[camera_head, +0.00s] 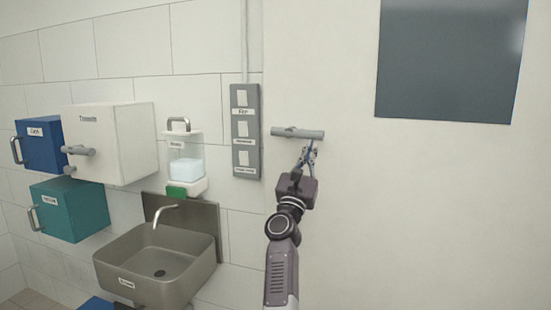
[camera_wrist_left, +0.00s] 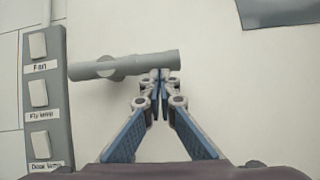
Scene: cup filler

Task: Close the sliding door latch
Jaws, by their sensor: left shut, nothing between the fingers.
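The latch (camera_head: 298,133) is a grey horizontal bar handle on the pale door (camera_head: 420,200), near the door's left side. It also shows in the left wrist view (camera_wrist_left: 125,65), with a round hub towards its left end. My left gripper (camera_head: 309,148) is shut and empty. Its fingertips are just below the right part of the bar. In the left wrist view the fingertips (camera_wrist_left: 160,75) overlap the bar's right end; I cannot tell whether they touch it. My right gripper is not in view.
A grey switch panel (camera_head: 246,160) is on the tiled wall left of the latch. A soap dispenser (camera_head: 186,165), a sink (camera_head: 165,250), and white (camera_head: 125,140), blue (camera_head: 42,140) and teal (camera_head: 75,210) boxes are further left. The door has a dark window (camera_head: 450,60).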

